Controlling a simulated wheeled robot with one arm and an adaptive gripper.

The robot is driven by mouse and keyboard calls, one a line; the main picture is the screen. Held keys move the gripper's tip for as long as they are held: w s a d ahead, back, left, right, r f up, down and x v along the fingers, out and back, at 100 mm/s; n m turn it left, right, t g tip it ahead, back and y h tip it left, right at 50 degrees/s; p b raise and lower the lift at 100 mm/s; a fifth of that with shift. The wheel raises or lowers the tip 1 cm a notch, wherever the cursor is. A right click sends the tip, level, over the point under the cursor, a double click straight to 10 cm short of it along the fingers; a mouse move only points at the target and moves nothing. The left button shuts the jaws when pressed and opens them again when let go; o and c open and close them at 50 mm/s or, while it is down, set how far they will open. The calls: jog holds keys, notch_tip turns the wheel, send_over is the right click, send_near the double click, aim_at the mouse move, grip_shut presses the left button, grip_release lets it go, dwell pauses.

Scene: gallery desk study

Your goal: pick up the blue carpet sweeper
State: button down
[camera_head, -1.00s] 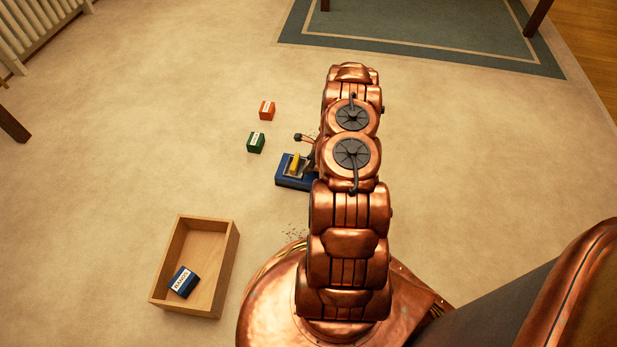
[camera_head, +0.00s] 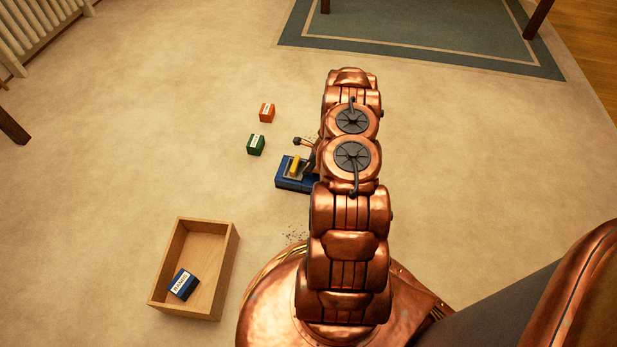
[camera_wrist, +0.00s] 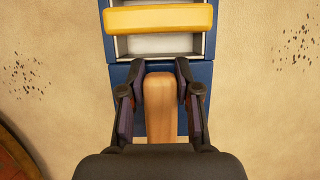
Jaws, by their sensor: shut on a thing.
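The blue carpet sweeper (camera_head: 290,183) stands on the beige carpet just left of my arm in the head view. Its right part is hidden behind the arm. In the wrist view the blue body (camera_wrist: 119,73) has a yellow bar (camera_wrist: 158,19) across a pale recess. A wooden handle (camera_wrist: 159,102) points toward the camera. My gripper (camera_wrist: 160,72) is shut on this handle, one dark finger on each side. In the head view the gripper is mostly hidden by my arm. I cannot tell whether the sweeper is clear of the carpet.
A wooden tray (camera_head: 230,262) at lower left holds a blue labelled box (camera_head: 183,284). A green box (camera_head: 256,145) and an orange box (camera_head: 267,112) sit beyond the sweeper. Dark specks (camera_wrist: 297,45) lie on the carpet. A teal rug (camera_head: 420,45) lies at the back. Open carpet surrounds these.

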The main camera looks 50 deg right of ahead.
dwell(0.5)
jog(key=shift+r+p, duration=0.3)
jog(key=shift+r, duration=0.25)
notch_tip(320, 180, up, 3)
jog(key=shift+p, duration=0.75)
jog(key=s+a+p, duration=0.1)
jog(key=s+a, duration=0.2)
jog(key=s, duration=0.4)
jog(key=s+a+r+p, duration=0.1)
jog(key=s+a, duration=0.3)
jog(key=s, duration=0.3)
jog(key=shift+a, duration=0.3)
